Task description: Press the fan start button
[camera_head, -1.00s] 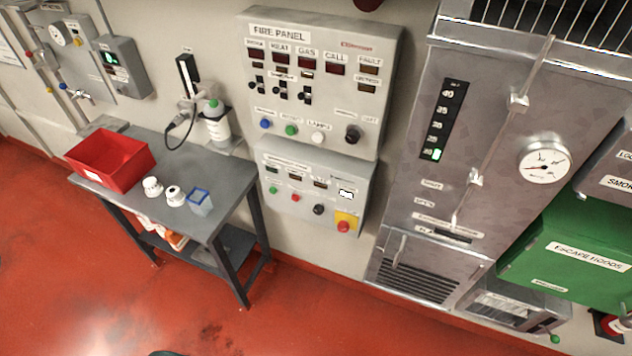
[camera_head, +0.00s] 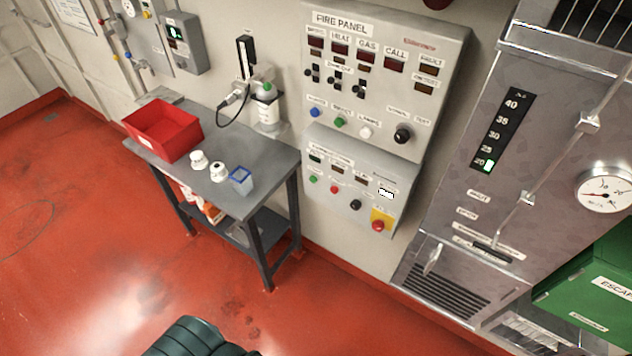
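The fire panel (camera_head: 445,72) is a grey box on the wall with blue, green and white buttons and a black knob along its bottom row. Below it hangs a smaller grey control panel (camera_head: 318,144). On this lower panel are a green button (camera_head: 313,179), a red button (camera_head: 334,189), a black knob (camera_head: 356,204) and a red mushroom button (camera_head: 378,225) on a yellow plate. The labels on the lower panel are too small to read, so I cannot tell which button starts the fan. Neither of my grippers is in view.
A grey table (camera_head: 262,160) stands left of the panels, holding a red bin (camera_head: 163,134), two white jars and a blue container (camera_head: 241,180). A metal cabinet (camera_head: 455,225) with a gauge and a green box (camera_head: 590,285) are at right.

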